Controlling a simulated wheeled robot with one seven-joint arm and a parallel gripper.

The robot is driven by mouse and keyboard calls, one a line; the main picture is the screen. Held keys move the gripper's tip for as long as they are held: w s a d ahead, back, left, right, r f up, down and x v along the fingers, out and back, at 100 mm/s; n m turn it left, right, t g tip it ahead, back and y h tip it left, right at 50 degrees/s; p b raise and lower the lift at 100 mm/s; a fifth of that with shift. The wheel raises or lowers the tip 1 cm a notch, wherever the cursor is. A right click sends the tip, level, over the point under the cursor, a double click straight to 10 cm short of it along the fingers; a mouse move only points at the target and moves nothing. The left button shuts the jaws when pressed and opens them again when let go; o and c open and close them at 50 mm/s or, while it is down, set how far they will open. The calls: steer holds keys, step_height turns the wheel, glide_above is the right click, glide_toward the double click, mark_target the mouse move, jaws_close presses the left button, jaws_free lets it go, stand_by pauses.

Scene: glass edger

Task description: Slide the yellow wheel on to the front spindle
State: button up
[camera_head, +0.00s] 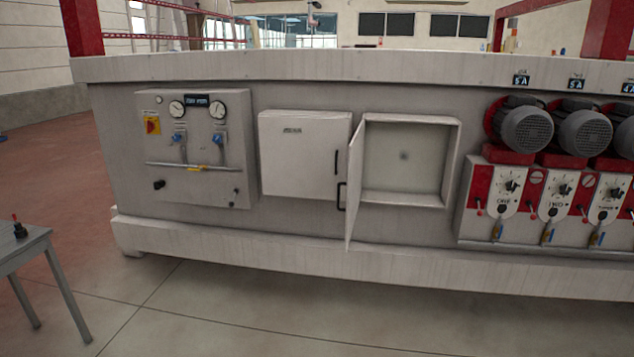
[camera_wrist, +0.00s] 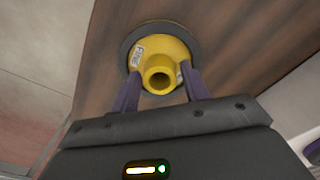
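The yellow wheel (camera_wrist: 160,50) shows in the wrist view, with a yellow hub, a round bore facing the camera and a dark grey rim. It lies against a brown, wood-like surface (camera_wrist: 235,40). My gripper (camera_wrist: 160,80) has its two dark purple fingers apart, one on each side of the hub's collar. Gaps show between the fingers and the collar; whether the tips touch the wider yellow part I cannot tell. Neither wheel nor gripper shows in the head view. I cannot make out the front spindle for sure; a small dark round spot shows inside the open box.
In the head view, the long grey machine (camera_head: 300,245) carries a gauge panel (camera_head: 197,150), a closed box (camera_head: 303,155) and an open box (camera_head: 452,160) with its door (camera_head: 354,190) swung outward. Several motors (camera_head: 527,130) stand at right. A grey table (camera_head: 30,243) is at left; the floor between is clear.

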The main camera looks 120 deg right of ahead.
jaws_close()
step_height(320, 180, up, 7)
steer(key=p, duration=0.5)
stand_by(0.4)
